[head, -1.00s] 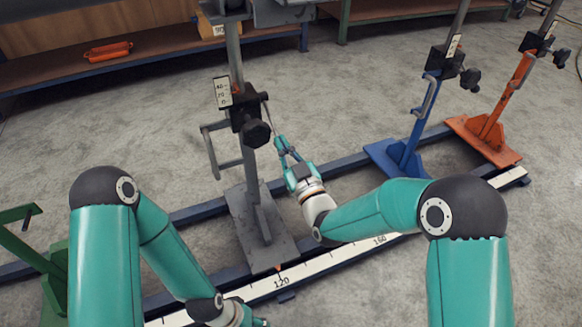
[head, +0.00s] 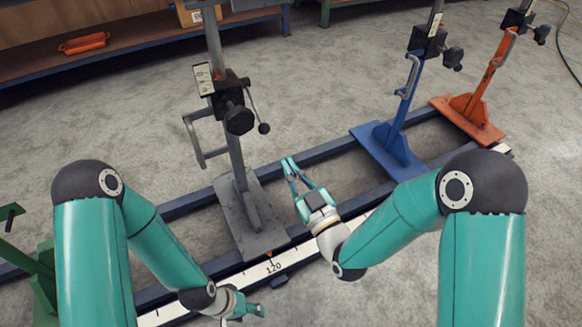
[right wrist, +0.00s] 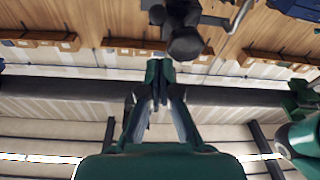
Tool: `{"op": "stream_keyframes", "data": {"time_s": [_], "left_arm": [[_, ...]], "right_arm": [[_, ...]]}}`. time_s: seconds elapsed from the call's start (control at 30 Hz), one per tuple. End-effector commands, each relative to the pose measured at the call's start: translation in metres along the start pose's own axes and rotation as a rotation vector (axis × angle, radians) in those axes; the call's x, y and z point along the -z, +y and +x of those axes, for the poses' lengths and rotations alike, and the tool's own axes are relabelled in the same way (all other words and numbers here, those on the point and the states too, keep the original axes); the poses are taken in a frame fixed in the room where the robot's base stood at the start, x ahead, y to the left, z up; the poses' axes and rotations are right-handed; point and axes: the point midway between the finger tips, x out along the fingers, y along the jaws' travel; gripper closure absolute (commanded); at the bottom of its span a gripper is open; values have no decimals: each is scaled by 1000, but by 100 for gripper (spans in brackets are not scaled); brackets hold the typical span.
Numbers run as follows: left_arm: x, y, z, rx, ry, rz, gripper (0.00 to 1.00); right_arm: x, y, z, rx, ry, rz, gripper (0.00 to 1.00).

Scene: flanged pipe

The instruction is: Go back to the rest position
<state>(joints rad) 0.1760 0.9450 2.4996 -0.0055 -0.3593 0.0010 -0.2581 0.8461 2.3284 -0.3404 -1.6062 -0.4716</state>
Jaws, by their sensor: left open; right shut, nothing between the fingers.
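My right gripper (head: 289,166) is shut and empty. In the head view it lies to the right of the grey stand (head: 236,165), below the black knob (head: 239,120) and ball-ended lever (head: 264,128), apart from them. In the right wrist view its fingers (right wrist: 160,72) meet at the tips with nothing between them. My left gripper (head: 247,310) is low in the head view, near the front of the scale rail. It is empty and open, though small and partly hidden by its own wrist.
A blue stand (head: 390,148) and an orange stand (head: 470,115) stand on the rails to the right, and a green stand (head: 38,275) at the left. The scale rail (head: 230,283) runs below the arms. Floor between is clear.

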Motion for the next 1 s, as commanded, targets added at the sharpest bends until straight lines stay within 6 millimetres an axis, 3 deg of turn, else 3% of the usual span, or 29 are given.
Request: {"op": "stream_keyframes", "data": {"time_s": [0.27, 0.37, 0.47, 0.57, 0.6, 0.7, 0.83, 1.0], "left_arm": [[0, 0, 0, 0, 0, 0, 46], [0, 1, -2, 0, 0, 0, 46], [0, 2, -6, 0, 0, 0, 46], [0, 4, -10, 0, 0, 0, 46], [0, 4, -12, 0, 0, 0, 46], [0, 6, -15, 0, 0, 0, 46], [0, 7, -18, 0, 0, 0, 46], [0, 7, -19, 0, 0, 0, 46]], "right_arm": [[0, 2, 0, -5, -2, 0, 100], [-7, 16, -4, -32, -19, 1, 100], [-26, 45, -16, -92, -68, 8, 100], [-65, 75, -42, -160, -203, 35, 100], [-88, 82, -56, -178, -291, 64, 100], [-148, 88, -101, -209, -545, 183, 100], [-208, 68, -173, -237, -881, 395, 100], [-240, 22, -250, -251, -1226, 650, 100]]}}
